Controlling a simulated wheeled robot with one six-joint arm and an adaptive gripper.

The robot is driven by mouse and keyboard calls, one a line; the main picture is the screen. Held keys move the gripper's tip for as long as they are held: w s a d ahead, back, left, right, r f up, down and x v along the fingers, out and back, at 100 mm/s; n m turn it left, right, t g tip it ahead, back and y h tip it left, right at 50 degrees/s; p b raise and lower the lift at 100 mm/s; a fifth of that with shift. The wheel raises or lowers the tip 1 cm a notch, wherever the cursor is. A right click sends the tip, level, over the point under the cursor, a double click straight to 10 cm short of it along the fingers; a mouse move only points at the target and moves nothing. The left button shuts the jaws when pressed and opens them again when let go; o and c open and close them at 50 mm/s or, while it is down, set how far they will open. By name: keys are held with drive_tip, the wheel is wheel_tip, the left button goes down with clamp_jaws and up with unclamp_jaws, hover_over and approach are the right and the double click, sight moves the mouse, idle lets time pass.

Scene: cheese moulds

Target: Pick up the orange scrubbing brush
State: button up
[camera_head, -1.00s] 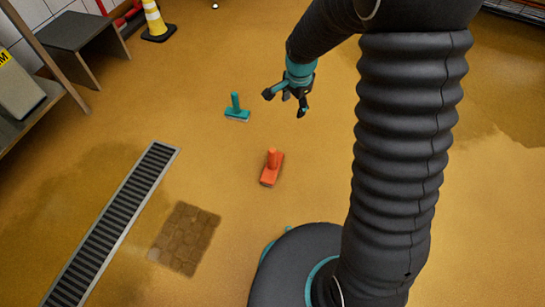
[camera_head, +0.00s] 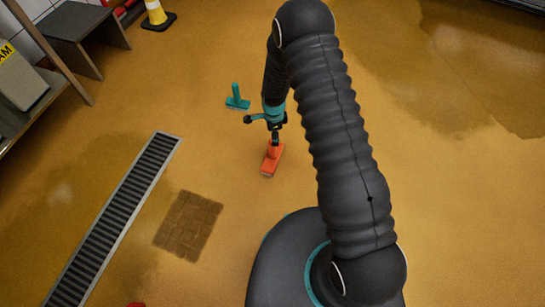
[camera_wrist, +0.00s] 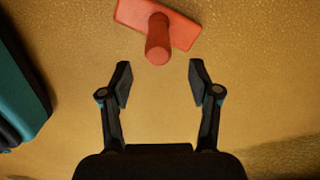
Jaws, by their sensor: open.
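The orange scrubbing brush (camera_head: 271,160) lies on the yellow-brown floor in the head view, its handle pointing up. In the wrist view the brush (camera_wrist: 158,40) is at the top centre, its round handle toward the camera. My gripper (camera_wrist: 160,80) is open and empty, with its two fingers apart. The handle sits just beyond the fingertips and lies between their lines, not between the fingers. In the head view my gripper (camera_head: 274,133) is over the brush and partly hides its handle.
A teal brush (camera_head: 237,102) stands on the floor behind and left of my gripper. A metal floor drain (camera_head: 120,210) and a brown paved patch (camera_head: 188,226) lie to the left. A yellow cone (camera_head: 155,15) and a grey stool (camera_head: 72,27) are at the back left.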

sight(273, 148)
wheel_tip(273, 148, down, 4)
drive_tip(key=shift+f, duration=0.1)
drive_tip(key=shift+s+a+f, duration=0.1)
drive_tip(key=shift+f, duration=1.25)
drive_tip(key=shift+s+a+f, duration=0.1)
drive_tip(key=shift+f, duration=1.2)
clamp_jaws()
